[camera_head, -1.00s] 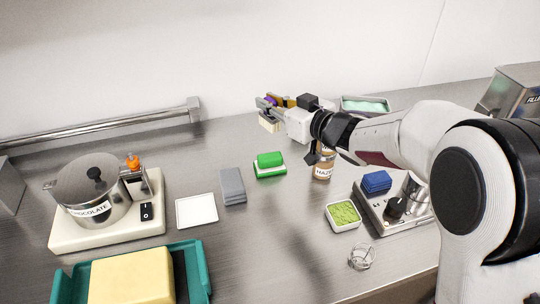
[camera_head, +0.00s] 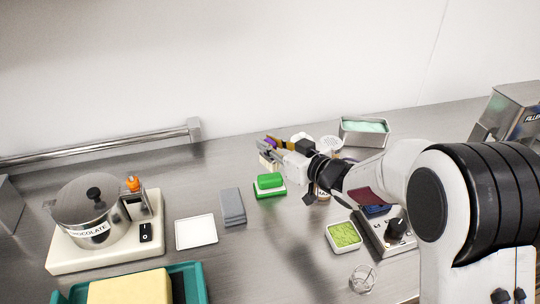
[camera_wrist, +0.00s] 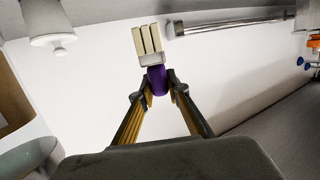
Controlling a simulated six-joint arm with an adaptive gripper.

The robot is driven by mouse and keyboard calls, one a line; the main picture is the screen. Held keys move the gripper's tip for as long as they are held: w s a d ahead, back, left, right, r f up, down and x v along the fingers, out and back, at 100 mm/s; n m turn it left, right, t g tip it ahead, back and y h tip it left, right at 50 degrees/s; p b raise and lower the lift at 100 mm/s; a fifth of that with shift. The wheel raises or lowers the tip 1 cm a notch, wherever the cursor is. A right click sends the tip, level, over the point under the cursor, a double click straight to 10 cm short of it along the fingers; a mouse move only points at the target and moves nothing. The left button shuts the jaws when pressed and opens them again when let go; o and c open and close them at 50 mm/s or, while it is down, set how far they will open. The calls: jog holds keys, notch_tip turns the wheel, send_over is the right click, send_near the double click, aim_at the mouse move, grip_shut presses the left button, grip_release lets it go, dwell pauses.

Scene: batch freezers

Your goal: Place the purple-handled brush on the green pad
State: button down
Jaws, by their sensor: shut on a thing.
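My gripper (camera_head: 270,147) is shut on the purple-handled brush, holding it in the air. In the wrist view the purple handle (camera_wrist: 157,82) sits between the fingertips (camera_wrist: 154,84), with cream bristles (camera_wrist: 148,42) beyond a pale ferrule. In the head view the bristles (camera_head: 268,161) hang below the fingers, and much of the handle is hidden by them. A green block (camera_head: 269,181) on a white layer with a green edge (camera_head: 271,196) lies on the counter, just below the brush in the picture. I cannot tell if that lower green layer is a separate pad.
Left of the green block lie a grey block (camera_head: 232,205) and a white square pad (camera_head: 196,231). A chocolate pot (camera_head: 88,217) stands farther left. A green-filled dish (camera_head: 344,234), a glass (camera_head: 363,278) and a steel tub (camera_head: 364,131) are on the right.

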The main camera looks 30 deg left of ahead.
dwell(0.3)
jog(key=shift+f, duration=1.9)
jog(key=shift+f, duration=0.15)
jog(key=c, duration=2)
grip_release()
jog(key=shift+o, duration=0.2)
jog(key=v, duration=1.2)
